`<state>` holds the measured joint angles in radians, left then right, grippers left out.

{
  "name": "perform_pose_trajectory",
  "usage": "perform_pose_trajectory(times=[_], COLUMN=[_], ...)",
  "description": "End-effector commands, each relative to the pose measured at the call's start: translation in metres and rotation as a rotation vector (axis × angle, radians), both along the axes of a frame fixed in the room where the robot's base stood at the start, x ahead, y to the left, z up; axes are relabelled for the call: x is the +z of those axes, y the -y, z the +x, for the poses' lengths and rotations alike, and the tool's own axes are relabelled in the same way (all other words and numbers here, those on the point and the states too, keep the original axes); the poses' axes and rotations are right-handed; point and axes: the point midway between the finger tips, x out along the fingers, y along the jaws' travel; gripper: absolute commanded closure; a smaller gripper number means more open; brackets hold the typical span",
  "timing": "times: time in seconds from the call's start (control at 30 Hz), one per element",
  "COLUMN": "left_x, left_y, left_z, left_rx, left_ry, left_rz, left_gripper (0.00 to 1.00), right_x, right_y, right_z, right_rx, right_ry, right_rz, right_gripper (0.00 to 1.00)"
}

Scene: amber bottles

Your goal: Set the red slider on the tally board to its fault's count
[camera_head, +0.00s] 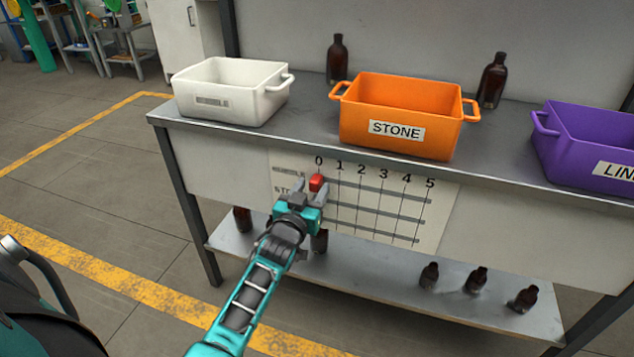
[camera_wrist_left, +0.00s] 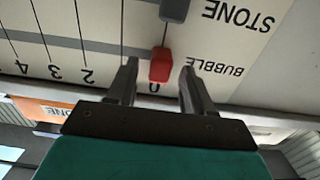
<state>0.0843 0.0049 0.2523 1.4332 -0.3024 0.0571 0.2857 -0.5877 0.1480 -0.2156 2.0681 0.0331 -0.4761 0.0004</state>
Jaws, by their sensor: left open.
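The tally board (camera_head: 400,215) is on the bench's front, with columns 0 to 5 and several slotted rows. The red slider (camera_head: 317,182) is at column 0 of the top row; the left wrist view shows it (camera_wrist_left: 161,65) beside the upside-down word BUBBLE. A grey slider (camera_wrist_left: 174,9) is at the 0 end of the STONE row. My left gripper (camera_head: 312,190) is open, its fingertips (camera_wrist_left: 157,68) on either side of the red slider; I cannot tell whether they touch it. My left gripper hides the lower rows' left ends in the head view. My right gripper is not seen.
On the bench stand a white bin (camera_head: 211,112), an orange STONE bin (camera_head: 395,143) and a purple bin (camera_head: 585,165). Brown bottles (camera_head: 337,62) (camera_head: 492,82) stand behind. Several more bottles (camera_head: 476,280) are on the lower shelf (camera_head: 390,287). The board's right side is unobstructed.

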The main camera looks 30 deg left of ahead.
Motion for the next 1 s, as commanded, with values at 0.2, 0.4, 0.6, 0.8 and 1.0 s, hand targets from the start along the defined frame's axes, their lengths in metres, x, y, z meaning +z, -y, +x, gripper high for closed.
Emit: perform_pose_trajectory(times=[0.2,0.4,0.6,0.8,1.0], left_x=[0.0001,0.0001,0.0000,-0.0001,0.0000], left_y=[0.0002,0.0002,0.0003,0.0002,0.0002], left_z=[-0.0001,0.0000,0.0001,0.0000,0.0000], left_rx=[0.001,0.001,0.001,0.001,0.001], left_ry=[0.000,0.000,0.000,0.000,0.000], left_rz=[0.000,0.000,0.000,0.000,0.000], left_gripper=[0.49,0.54,0.73,0.92,1.00], right_x=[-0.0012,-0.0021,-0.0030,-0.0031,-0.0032], right_y=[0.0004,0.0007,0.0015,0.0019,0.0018], right_z=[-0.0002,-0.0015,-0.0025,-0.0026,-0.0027], right_rx=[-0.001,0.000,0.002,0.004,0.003], right_ry=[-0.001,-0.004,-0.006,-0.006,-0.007], right_rz=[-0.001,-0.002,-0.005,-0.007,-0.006], right_gripper=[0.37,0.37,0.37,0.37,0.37])
